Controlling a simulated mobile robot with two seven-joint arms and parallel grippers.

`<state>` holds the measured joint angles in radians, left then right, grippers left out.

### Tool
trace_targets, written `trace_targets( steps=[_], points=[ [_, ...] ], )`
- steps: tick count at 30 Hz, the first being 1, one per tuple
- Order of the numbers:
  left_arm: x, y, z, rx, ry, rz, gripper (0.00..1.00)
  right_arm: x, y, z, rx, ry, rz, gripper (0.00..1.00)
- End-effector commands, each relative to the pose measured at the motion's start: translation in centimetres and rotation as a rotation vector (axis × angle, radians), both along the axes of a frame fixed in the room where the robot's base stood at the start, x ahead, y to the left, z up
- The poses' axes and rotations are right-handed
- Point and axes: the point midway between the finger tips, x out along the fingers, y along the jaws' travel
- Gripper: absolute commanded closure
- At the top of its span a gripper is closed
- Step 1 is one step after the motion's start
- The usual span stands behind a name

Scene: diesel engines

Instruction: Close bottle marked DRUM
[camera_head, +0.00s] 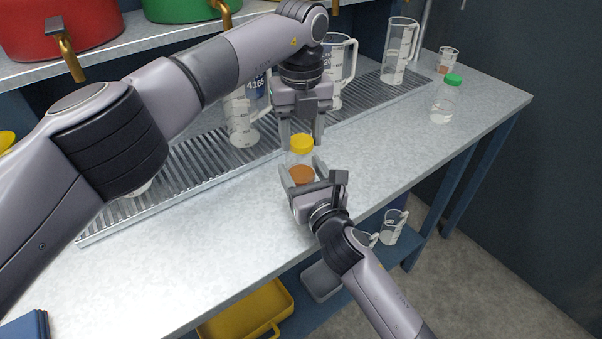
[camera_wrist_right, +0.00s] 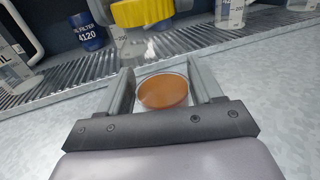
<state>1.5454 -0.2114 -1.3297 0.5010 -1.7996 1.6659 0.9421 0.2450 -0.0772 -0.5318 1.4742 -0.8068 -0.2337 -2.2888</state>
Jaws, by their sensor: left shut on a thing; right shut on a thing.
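A clear bottle with orange-brown liquid (camera_head: 302,175) stands at the middle of the bench. My right gripper (camera_head: 301,171) is shut on its body from the front. The right wrist view shows the liquid (camera_wrist_right: 163,92) between the two fingers. My left gripper (camera_head: 302,136) points down from above and is shut on the cap. No DRUM marking is readable.
A metal drain grate (camera_head: 195,165) runs behind the bottle, with several clear measuring jugs on it. Red (camera_head: 60,25) and green containers sit on the shelf above.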

Motion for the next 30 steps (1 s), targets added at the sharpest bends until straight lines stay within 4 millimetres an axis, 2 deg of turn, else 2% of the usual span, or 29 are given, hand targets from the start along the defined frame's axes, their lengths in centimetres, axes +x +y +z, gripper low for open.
trace_targets(
  steps=[24, 27, 30],
  points=[
    [-0.02, -0.05, -0.03, 0.002, -0.001, -1.351, 0.87, -0.01, -0.01, -0.10, -0.001, 0.002, 0.000, 1.00],
    [-0.04, -0.06, -0.04, 0.001, -0.002, -1.483, 0.87, -0.01, -0.01, -0.11, -0.001, 0.002, 0.000, 1.00],
    [-0.05, -0.08, -0.05, 0.000, -0.002, -1.481, 0.87, -0.01, -0.01, -0.11, -0.001, 0.002, 0.000, 1.00]
  ],
)
